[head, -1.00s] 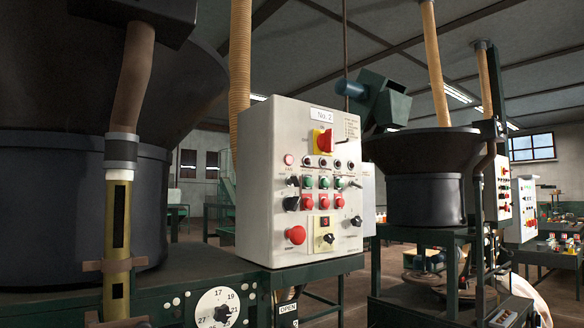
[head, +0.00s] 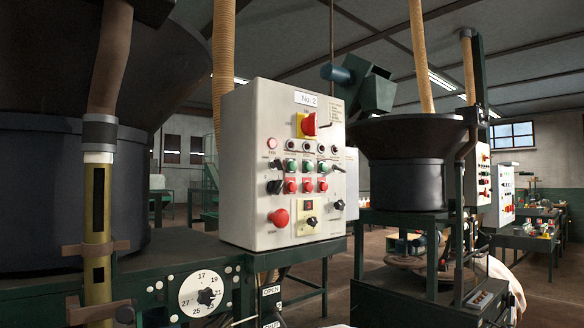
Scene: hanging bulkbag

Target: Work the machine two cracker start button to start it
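The control box marked No. 2 (head: 262,215) stands on the green machine frame in the middle of the head view. Its face carries several green buttons, with several red buttons (head: 307,185) in a row below them. The green buttons include a left one (head: 291,167); their labels are too small to read, so I cannot tell which is the cracker start. A red and yellow rotary switch (head: 308,124) is near the top. A large red mushroom button (head: 279,218) is at lower left, and black selector knobs sit around the buttons. Neither gripper is in view.
A large dark hopper (head: 60,190) with a pipe fills the left. A numbered dial (head: 204,294) is on the frame below the box. A second hopper machine (head: 402,185) and another control panel (head: 503,195) stand to the right. Floor shows between the machines.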

